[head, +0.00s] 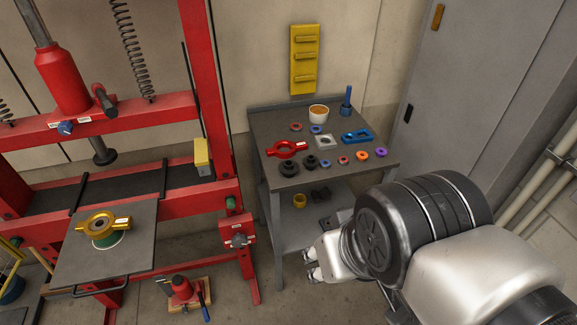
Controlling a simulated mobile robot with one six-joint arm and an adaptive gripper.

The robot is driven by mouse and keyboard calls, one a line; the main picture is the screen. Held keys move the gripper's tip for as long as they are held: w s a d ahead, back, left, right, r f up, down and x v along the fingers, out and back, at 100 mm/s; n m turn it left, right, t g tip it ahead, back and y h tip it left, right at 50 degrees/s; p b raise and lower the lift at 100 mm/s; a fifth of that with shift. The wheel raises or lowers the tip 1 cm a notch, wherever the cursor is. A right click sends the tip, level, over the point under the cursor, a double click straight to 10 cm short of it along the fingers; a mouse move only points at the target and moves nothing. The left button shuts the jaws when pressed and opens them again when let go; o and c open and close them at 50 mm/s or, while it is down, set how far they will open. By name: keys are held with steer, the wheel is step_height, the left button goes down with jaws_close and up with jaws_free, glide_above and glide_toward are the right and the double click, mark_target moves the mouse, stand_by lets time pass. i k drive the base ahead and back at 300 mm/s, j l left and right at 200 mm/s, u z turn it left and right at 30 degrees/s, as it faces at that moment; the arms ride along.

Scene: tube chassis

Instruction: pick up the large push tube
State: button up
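I cannot tell for certain which part is the large push tube. On the small grey table (258,118), two black round stepped parts stand near the front: a larger one (289,168) on the left and a smaller one (310,162) beside it. A blue upright piece (346,103) stands at the back right. My gripper (311,264) is low, in front of the table and below its top, apart from these parts. Its pale fingertips show only small and partly, so its opening is unclear. No held object shows.
A red ring with a handle (284,149), a blue holder (357,136), a white cup (318,114) and several small coloured rings share the tabletop. The red press (221,130) stands left, with a yellow ring tool (104,224) on its plate. A grey cabinet (460,80) is right.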

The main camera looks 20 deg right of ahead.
mark_target(288, 168)
steer(key=u, duration=1.35)
steer(key=z, duration=1.55)
steer(key=i+l+u, duration=0.15)
steer(key=i+l, duration=0.55)
steer(key=i+l+u, duration=0.2)
steer(key=i+l, duration=0.4)
steer(key=l, duration=0.2)
